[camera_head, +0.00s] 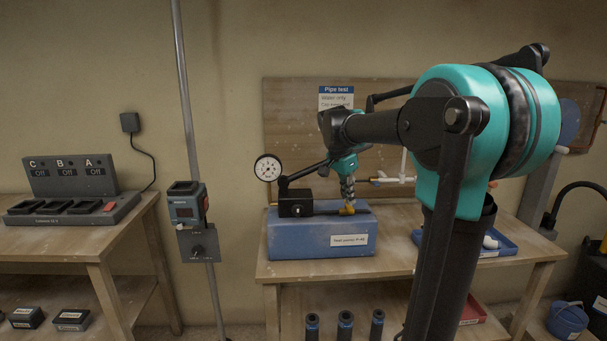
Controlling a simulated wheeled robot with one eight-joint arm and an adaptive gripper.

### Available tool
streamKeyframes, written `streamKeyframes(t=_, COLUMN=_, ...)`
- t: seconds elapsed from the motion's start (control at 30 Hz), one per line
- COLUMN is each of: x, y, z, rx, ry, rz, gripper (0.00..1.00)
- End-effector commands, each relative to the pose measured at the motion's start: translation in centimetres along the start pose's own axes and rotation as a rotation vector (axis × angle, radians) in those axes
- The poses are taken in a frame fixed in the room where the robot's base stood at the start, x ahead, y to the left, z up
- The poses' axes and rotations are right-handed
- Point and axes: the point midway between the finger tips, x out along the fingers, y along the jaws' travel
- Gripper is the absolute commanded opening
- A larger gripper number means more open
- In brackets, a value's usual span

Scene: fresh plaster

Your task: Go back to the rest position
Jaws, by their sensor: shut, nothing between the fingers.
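My gripper (348,188) is in the middle of the view, at the end of my teal and black arm, pointing down. Its fingers are shut with nothing between them. It hangs just above or in front of the blue test pump (320,240), near the pump's brass fitting (347,209). I cannot tell whether the fingertips touch the fitting. A round pressure gauge (268,168) stands to the left of my gripper. My arm hides part of the bench and the board behind.
The pump stands on a wooden bench (400,262) with a blue tray (500,244) at right. A charger station (72,210) is on the left table. A vertical pipe (187,100) with a control box (187,207) rises between them. Black cylinders (345,325) stand below the bench.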

Motion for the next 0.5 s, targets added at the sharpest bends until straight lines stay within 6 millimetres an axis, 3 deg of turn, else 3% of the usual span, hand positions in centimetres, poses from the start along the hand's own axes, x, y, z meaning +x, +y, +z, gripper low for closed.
streamKeyframes(t=0.1, x=5.0, y=4.4, z=3.5, rx=-0.227, ry=-0.025, rz=-0.076, gripper=0.00)
streamKeyframes(t=0.3, x=12.7, y=12.1, z=10.3, rx=-0.627, ry=-0.013, rz=-0.223, gripper=0.00)
streamKeyframes(t=0.5, x=17.8, y=18.4, z=15.9, rx=-0.917, ry=0.045, rz=-0.329, gripper=0.00)
